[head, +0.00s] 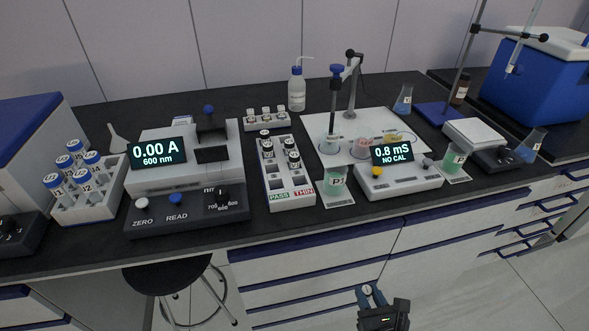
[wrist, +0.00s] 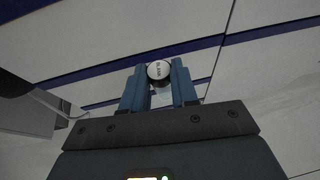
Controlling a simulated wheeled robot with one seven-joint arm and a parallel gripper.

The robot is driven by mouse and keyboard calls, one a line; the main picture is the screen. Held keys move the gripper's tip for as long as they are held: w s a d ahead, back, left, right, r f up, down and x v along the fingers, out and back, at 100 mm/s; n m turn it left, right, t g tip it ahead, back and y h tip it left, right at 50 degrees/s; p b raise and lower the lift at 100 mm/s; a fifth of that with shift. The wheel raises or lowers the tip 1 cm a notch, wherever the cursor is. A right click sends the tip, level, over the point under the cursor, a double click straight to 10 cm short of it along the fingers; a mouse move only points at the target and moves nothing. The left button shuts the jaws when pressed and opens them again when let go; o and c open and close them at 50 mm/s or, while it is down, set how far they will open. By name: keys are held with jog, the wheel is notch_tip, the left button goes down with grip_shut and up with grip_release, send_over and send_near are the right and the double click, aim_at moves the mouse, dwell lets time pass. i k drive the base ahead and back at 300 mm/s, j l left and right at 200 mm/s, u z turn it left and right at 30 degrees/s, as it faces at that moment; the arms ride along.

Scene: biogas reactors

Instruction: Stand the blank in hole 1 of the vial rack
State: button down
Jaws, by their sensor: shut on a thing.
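My gripper (head: 372,293) is low in front of the bench drawers, below the bench top. In the wrist view my gripper (wrist: 159,82) is shut on the blank (wrist: 159,71), a small vial whose round white cap carries dark lettering. The blank is too small to make out in the head view. A long white rack (head: 291,187) with PASS and THIN labels stands mid-bench and holds several capped vials. A smaller white rack (head: 266,125) behind it holds a few vials. I cannot tell which one is the vial rack, and hole numbers are unreadable.
A photometer (head: 185,175) stands left of the long rack, and a blue-capped tube rack (head: 90,205) farther left. A beaker (head: 335,181) and conductivity meter (head: 400,182) stand to its right. A stool (head: 168,275) is below the bench. The floor at lower right is clear.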

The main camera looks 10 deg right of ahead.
aim_at(271, 177)
jog(key=i+j+z, duration=0.1)
jog(key=j+z, duration=0.7)
jog(key=j, duration=0.25)
jog(key=j+z, duration=0.4)
jog(key=k+j+z, duration=0.2)
jog(key=j+z, duration=0.2)
jog(key=j, duration=0.2)
